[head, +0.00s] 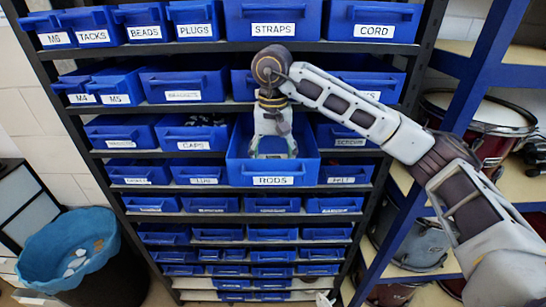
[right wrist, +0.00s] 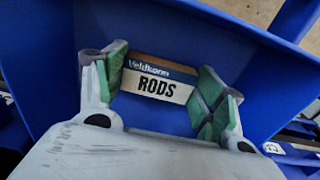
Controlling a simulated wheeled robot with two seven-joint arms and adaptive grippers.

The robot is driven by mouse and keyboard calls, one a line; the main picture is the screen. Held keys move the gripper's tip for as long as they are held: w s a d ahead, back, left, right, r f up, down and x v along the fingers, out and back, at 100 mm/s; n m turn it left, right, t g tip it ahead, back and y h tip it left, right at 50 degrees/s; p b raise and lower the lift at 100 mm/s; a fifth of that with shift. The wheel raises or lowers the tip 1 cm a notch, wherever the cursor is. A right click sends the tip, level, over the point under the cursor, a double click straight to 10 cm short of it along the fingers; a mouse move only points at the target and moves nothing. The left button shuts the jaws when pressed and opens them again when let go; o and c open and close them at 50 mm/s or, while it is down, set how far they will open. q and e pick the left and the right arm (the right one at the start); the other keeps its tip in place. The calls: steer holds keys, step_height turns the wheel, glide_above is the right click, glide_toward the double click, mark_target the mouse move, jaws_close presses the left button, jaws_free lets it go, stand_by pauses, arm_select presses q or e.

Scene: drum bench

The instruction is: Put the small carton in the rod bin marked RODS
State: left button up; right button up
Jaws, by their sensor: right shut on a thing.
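The rod bin (head: 239,172) is blue, with a white RODS label, and stands pulled out from the rack at the middle in the head view. Its blue inside also fills much of the right wrist view (right wrist: 60,60). My right gripper (head: 273,153) points down into the open top of this bin. In the right wrist view, my right gripper (right wrist: 162,95) has its green-padded fingers on both ends of the small carton (right wrist: 160,80), shut on it. The carton is white, brown and blue, printed "Veldkorm RODS". In the head view the gripper hides it. Whether it touches the bin floor is unclear.
Closed, labelled blue bins fill the dark rack, including CAPS (head: 193,138) to the left and STRAPS (head: 272,20) above. A blue-lined waste bin (head: 68,250) stands at lower left. Shelves with drums (head: 480,115) stand at right.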

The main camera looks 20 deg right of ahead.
steer(key=shift+f, duration=0.3)
steer(key=o, duration=1.1)
steer(key=shift+r, duration=0.25)
steer(key=shift+r, duration=5.95)
